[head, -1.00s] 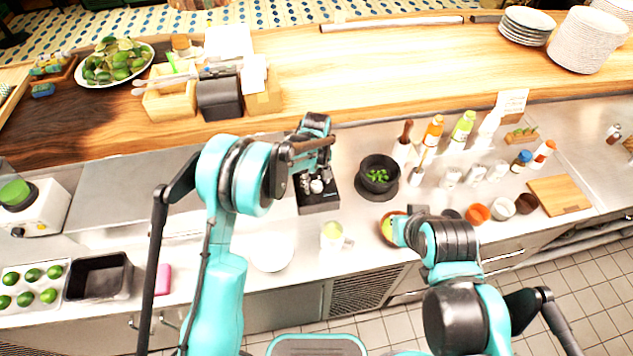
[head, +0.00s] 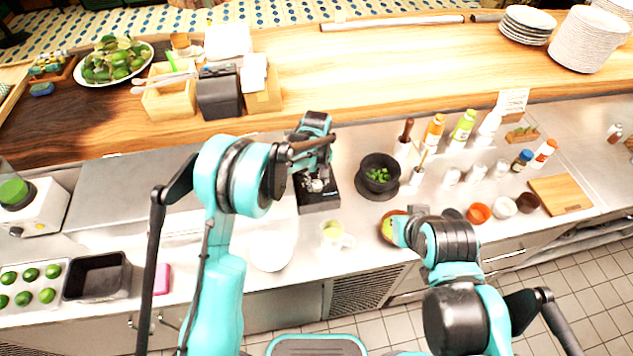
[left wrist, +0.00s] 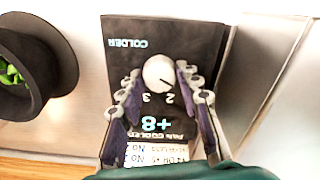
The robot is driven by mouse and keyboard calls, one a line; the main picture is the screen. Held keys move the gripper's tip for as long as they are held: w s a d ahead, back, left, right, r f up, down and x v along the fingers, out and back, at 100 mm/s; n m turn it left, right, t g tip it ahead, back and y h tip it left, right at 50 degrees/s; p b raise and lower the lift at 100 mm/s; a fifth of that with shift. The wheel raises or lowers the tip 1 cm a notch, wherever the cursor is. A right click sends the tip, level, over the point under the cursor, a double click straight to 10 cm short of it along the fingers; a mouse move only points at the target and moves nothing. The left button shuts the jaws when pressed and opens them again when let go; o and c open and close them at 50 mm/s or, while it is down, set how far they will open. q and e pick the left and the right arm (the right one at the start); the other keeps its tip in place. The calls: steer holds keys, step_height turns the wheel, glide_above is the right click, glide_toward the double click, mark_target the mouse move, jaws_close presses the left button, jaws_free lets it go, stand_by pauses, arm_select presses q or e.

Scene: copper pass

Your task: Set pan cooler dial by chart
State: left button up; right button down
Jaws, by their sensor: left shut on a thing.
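The pan cooler box (head: 318,204) is a black unit on the steel counter, in front of my left arm. The left wrist view shows its panel (left wrist: 120,45) upside down, with "COLDER", the numerals 2 and 3, and a lit "+8". The white round dial (left wrist: 158,72) sits between the fingers of my left gripper (left wrist: 160,85), which is shut on it. A dark mark on the dial seems to point toward the 2 side. A white printed chart (left wrist: 165,152) is partly visible below the display. My right gripper (head: 397,230) is over a small bowl; its fingers are unclear.
A black bowl of green pieces (head: 379,173) stands just right of the box; it also shows in the wrist view (left wrist: 40,65). A cup (head: 333,236) and a white plate (head: 271,250) are in front. Several bottles (head: 463,128) stand at the back right.

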arm_select(q)
steer(key=shift+f+m+b, duration=0.1)
steer(key=shift+m+b, duration=0.65)
steer(key=shift+m, duration=0.45)
steer(key=m+b, duration=0.1)
steer(key=m, duration=0.2)
steer(key=shift+m+b, duration=0.3)
steer(key=shift+b, duration=0.05)
steer(key=m+b, duration=0.2)
steer(key=m, duration=0.4)
steer(key=m+b, duration=0.1)
steer(key=m, duration=0.5)
steer(key=shift+m, duration=0.4)
steer(key=m+b, duration=0.1)
steer(key=m, duration=0.2)
steer(key=shift+m, duration=1.9)
steer(key=o, duration=1.2)
steer(key=shift+c, duration=0.2)
